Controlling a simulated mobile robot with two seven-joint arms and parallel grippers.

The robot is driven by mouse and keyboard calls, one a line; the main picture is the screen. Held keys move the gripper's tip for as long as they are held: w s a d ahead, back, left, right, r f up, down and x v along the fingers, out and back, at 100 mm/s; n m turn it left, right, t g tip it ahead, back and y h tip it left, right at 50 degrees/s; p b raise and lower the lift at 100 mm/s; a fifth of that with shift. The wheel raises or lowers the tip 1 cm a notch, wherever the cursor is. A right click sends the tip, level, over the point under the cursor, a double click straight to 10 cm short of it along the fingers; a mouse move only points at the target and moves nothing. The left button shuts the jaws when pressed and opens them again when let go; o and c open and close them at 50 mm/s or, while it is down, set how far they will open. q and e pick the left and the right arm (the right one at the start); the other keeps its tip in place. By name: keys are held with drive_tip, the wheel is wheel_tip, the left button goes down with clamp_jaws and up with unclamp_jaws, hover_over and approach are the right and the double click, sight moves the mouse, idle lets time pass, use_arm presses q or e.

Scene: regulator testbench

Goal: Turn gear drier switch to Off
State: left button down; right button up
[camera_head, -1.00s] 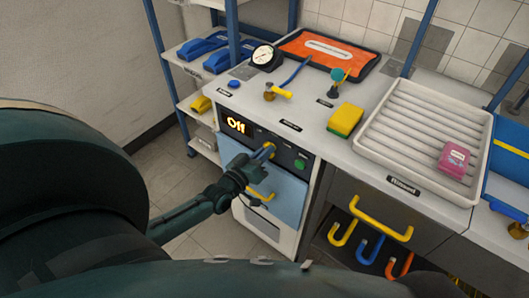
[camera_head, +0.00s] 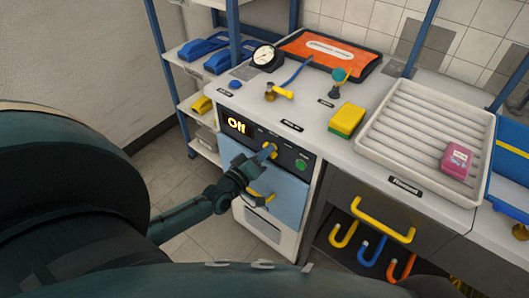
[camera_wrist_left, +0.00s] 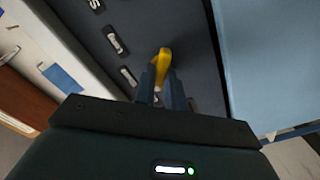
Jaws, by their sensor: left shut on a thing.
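The gear drier (camera_head: 266,196) is a light blue-doored unit under the counter with a dark control panel (camera_head: 287,157). Its display (camera_head: 237,124) glows "Off". The switch is a yellow knob (camera_head: 271,147) in the middle of the panel, and the knob also shows in the left wrist view (camera_wrist_left: 164,58). My left gripper (camera_head: 264,155) is at the panel, shut on the yellow knob, with its blue fingers on either side. The fingers partly hide the knob. In the left wrist view the left gripper (camera_wrist_left: 162,85) reaches the knob from below. My right gripper is not in view.
A yellow handle (camera_head: 262,197) is on the blue door just below my gripper. A green button (camera_head: 301,163) sits right of the knob. Above are the counter with a yellow-green sponge (camera_head: 346,119) and a white ribbed tray (camera_head: 386,165). Open floor lies to the left.

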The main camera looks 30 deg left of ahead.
use_arm(q)
drive_tip(key=c, duration=1.5)
unclamp_jaws()
drive_tip(key=shift+o, duration=0.2)
drive_tip(key=s+a, duration=0.1)
drive_tip(key=s, duration=1.2)
drive_tip(key=shift+d, duration=0.1)
